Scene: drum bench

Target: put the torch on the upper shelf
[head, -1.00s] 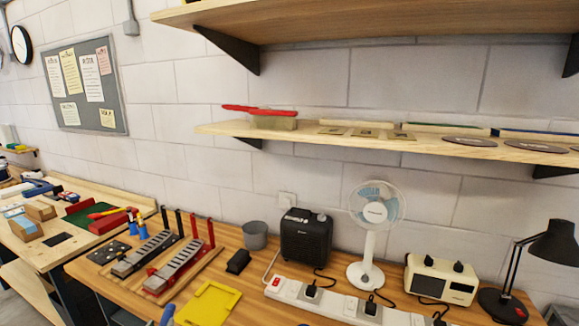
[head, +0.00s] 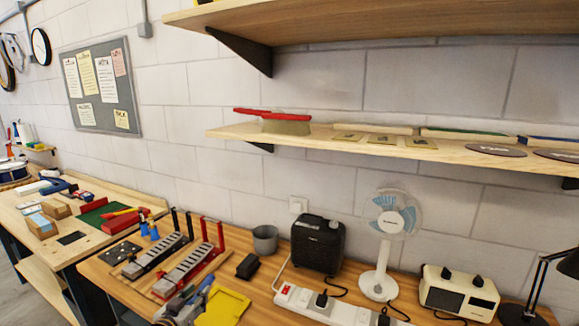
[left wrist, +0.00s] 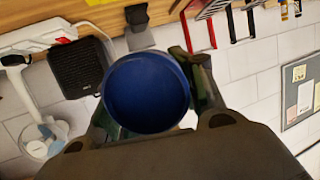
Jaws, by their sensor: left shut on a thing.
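The torch shows in the left wrist view as a round dark-blue end (left wrist: 147,92) facing the camera. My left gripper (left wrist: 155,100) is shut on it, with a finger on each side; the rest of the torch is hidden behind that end. In the head view my left gripper (head: 185,303) is at the bottom edge, over the front of the bench and left of a yellow tray. The upper shelf (head: 400,22) is high on the wall, well above the gripper; its top surface is not visible. My right gripper is not in view.
The lower shelf (head: 400,150) holds a red-handled brush (head: 285,123), cards and discs. On the bench are the yellow tray (head: 222,308), a black heater (head: 318,243), a white fan (head: 390,225), a power strip (head: 330,305) and a cream device (head: 458,290). A black bracket (head: 243,50) supports the upper shelf.

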